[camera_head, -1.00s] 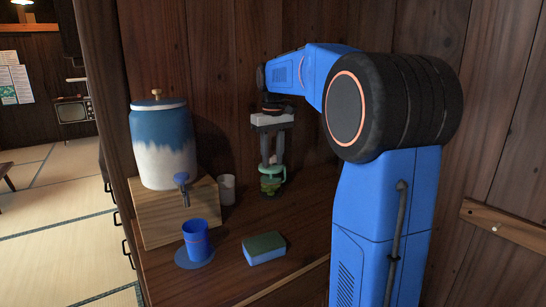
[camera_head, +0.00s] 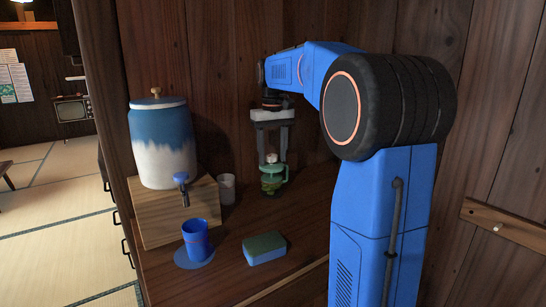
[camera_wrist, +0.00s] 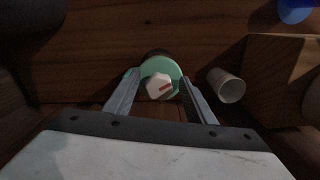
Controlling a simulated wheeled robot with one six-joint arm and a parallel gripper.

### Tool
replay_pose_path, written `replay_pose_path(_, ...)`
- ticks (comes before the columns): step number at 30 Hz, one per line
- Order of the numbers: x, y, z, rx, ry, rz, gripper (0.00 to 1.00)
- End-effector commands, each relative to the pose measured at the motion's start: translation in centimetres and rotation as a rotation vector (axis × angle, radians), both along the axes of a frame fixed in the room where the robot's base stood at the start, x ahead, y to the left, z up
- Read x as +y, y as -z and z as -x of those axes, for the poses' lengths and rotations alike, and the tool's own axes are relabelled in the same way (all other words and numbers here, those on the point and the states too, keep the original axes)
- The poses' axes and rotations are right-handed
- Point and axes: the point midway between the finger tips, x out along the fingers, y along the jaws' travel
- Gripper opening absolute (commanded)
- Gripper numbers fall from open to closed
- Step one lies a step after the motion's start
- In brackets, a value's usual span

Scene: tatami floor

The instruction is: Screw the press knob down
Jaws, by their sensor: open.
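The press is a small green jar-like thing (camera_head: 272,180) with a handle, standing on the wooden counter against the back wall. Its pale knob (camera_wrist: 158,87) is angular with a red mark on top, above a light green round lid (camera_wrist: 172,69) in the wrist view. The knob also shows in the head view (camera_head: 271,157). My gripper (camera_wrist: 160,78) points down over the press, its two fingers on either side of the knob with gaps between. It is open and holds nothing. The gripper also shows in the head view (camera_head: 272,158).
A grey cup (camera_head: 227,189) stands close to the left of the press. A blue and white dispenser (camera_head: 163,150) sits on a wooden box (camera_head: 160,222). A blue cup (camera_head: 196,238) on a blue coaster and a sponge (camera_head: 264,248) lie nearer the front. A wooden wall rises behind.

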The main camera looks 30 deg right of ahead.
Motion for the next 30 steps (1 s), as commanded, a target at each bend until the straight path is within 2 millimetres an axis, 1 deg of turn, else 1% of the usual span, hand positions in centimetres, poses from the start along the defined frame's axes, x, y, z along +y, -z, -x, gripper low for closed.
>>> replay_pose_path(3,0.0,-1.2,0.0,-0.006,0.0,0.002,0.5)
replay_pose_path(21,0.0,-6.2,0.0,-0.01,0.0,0.003,0.5)
replay_pose_path(24,0.0,-6.7,0.0,-0.009,0.0,0.002,0.5)
replay_pose_path(30,0.0,-6.9,0.1,-0.009,0.0,0.002,0.5)
